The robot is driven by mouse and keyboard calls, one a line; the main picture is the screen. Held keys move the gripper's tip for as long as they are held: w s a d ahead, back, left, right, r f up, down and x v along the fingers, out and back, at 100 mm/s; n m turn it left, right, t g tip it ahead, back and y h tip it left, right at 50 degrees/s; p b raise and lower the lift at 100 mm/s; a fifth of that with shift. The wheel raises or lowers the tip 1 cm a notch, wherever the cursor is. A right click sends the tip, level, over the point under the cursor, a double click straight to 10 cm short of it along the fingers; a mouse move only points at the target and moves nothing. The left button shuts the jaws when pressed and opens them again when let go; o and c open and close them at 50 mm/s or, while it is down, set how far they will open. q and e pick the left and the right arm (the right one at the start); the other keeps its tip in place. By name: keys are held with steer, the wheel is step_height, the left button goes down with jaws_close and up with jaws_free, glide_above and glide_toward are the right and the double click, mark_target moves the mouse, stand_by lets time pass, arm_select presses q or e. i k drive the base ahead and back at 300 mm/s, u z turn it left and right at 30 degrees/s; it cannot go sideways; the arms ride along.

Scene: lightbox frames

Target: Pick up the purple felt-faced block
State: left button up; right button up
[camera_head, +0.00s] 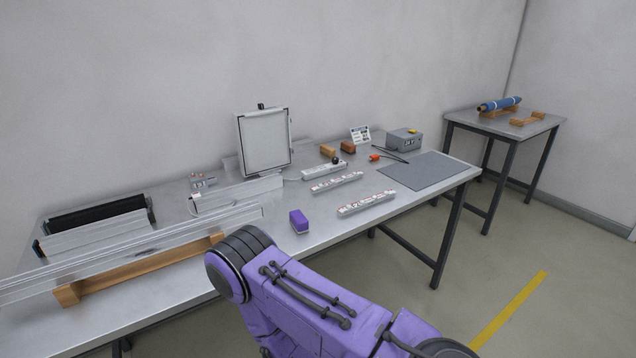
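The purple felt-faced block (299,221) lies near the front edge of the metal workbench (330,226), around the middle of the view. It is small, with a purple body and a paler face toward its lower edge. Nothing is touching it. My purple arm comes in from the bottom right, and its dark rounded joint is just in front of and left of the block. Neither my left nor my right gripper can be seen.
Two light strips (365,204) lie right of the block. A framed panel (265,143) stands behind it. Long clear profiles on a wooden support (140,266) fill the bench's left. A grey mat (428,173) and grey box (404,140) are at the right. A side table (545,124) stands farther right.

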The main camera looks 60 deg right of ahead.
mark_target(298, 220)
steer(key=z, duration=1.2)
steer(key=i, duration=0.1)
steer(key=u, duration=0.3)
